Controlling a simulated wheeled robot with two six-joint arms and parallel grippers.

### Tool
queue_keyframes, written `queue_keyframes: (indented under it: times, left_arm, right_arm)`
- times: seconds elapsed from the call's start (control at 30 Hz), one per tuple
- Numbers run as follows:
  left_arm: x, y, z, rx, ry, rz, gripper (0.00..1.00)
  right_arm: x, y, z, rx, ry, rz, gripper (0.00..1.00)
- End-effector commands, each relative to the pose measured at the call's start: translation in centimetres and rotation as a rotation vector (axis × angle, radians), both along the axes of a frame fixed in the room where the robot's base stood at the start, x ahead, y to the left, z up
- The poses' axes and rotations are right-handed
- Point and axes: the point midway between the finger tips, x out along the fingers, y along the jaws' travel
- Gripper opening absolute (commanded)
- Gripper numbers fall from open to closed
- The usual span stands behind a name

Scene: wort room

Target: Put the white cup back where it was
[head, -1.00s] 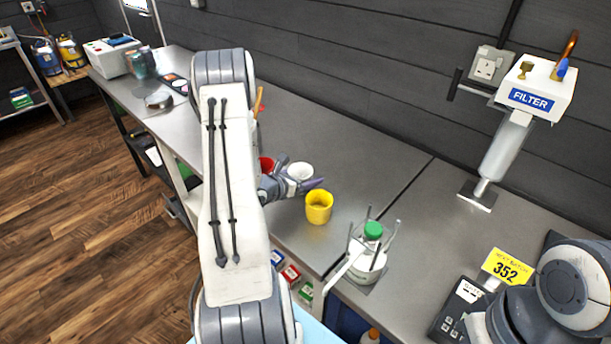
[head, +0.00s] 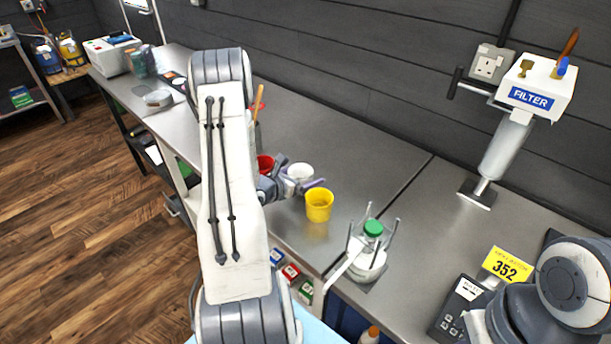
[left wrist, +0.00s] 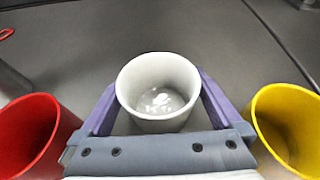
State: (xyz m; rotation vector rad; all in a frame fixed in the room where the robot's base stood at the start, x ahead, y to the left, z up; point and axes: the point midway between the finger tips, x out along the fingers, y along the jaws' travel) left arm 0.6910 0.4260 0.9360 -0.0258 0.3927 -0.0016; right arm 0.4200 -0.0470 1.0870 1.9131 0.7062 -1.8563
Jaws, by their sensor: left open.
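The white cup (head: 300,172) stands upright on the steel bench, between the red cup (head: 265,164) on its left and the yellow cup (head: 319,205) on its right. My left gripper (head: 297,180) is low at the bench, with its fingers around the white cup. In the left wrist view the white cup (left wrist: 158,88) sits between the two purple fingers of my open left gripper (left wrist: 158,100). The red cup (left wrist: 36,135) and yellow cup (left wrist: 287,130) flank it there. The cup looks empty. My right gripper is not visible; only part of my right arm shows at lower right.
The filter device (head: 510,140) stands at the right, near a yellow 352 sign (head: 507,265). The bench behind the cups (head: 350,150) is clear.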

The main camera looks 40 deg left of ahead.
Motion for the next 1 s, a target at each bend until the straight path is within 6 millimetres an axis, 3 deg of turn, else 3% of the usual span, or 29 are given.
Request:
queue_keyframes:
  times: [0.3,0.5,0.7,1.0]
  left_arm:
    - [-6.4,0.3,2.4,0.002,-0.001,0.008,1.00]
    - [-9.4,0.3,3.7,0.001,-0.001,0.006,1.00]
    - [-10.4,0.1,4.2,0.000,0.000,0.003,1.00]
    - [-10.4,0.1,4.2,0.000,0.000,0.002,1.00]
  right_arm:
    - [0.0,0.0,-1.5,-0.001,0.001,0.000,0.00]
    - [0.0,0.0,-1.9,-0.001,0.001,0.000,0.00]
    - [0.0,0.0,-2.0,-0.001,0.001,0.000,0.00]
    - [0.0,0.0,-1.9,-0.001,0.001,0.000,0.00]
